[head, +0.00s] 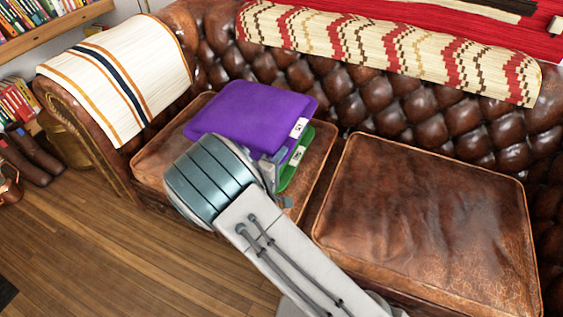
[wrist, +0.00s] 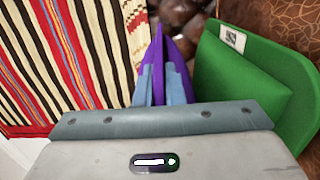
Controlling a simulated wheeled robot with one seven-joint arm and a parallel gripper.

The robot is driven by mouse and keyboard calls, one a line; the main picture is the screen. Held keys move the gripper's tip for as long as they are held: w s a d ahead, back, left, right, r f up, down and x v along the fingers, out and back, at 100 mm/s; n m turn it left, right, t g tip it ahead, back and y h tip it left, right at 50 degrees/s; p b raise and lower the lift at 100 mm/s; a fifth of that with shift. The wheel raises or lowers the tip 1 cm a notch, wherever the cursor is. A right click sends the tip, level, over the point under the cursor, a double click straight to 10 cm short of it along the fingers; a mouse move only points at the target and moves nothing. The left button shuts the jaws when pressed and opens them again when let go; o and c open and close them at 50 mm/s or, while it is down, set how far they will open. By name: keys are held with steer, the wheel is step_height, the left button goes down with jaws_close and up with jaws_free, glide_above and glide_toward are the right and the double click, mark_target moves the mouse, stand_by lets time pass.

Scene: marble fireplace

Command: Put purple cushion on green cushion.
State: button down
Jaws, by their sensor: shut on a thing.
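The purple cushion (head: 245,115) is held flat over the left seat of the sofa, covering most of the green cushion (head: 297,165) in the head view. My gripper (head: 276,165) is shut on the purple cushion's near right edge. In the wrist view the purple cushion (wrist: 158,50) shows edge-on between the fingers (wrist: 161,85). The green cushion (wrist: 255,80) lies to its right there, on the brown leather seat, with a gap between the two. Much of the green cushion is hidden by the purple one and my arm in the head view.
The sofa's right seat cushion (head: 430,220) is bare. A striped throw (head: 125,70) covers the left armrest, and a patterned one (head: 390,50) lies along the backrest. A bookshelf (head: 50,35) stands at the upper left. Wooden floor (head: 90,250) is clear in front.

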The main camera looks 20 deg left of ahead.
steer(key=shift+f, duration=0.75)
steer(key=c, duration=1.5)
jaws_free()
steer(key=shift+f, duration=0.1)
steer(key=shift+r, duration=0.25)
steer(key=s, duration=0.4)
steer(key=s+a+p, duration=0.1)
steer(key=s, duration=0.3)
steer(key=s+a, duration=0.1)
steer(key=s, duration=0.2)
steer(key=shift+s+a+f+p, duration=0.1)
steer(key=shift+s+a+p, duration=0.05)
steer(key=shift+s+p, duration=0.25)
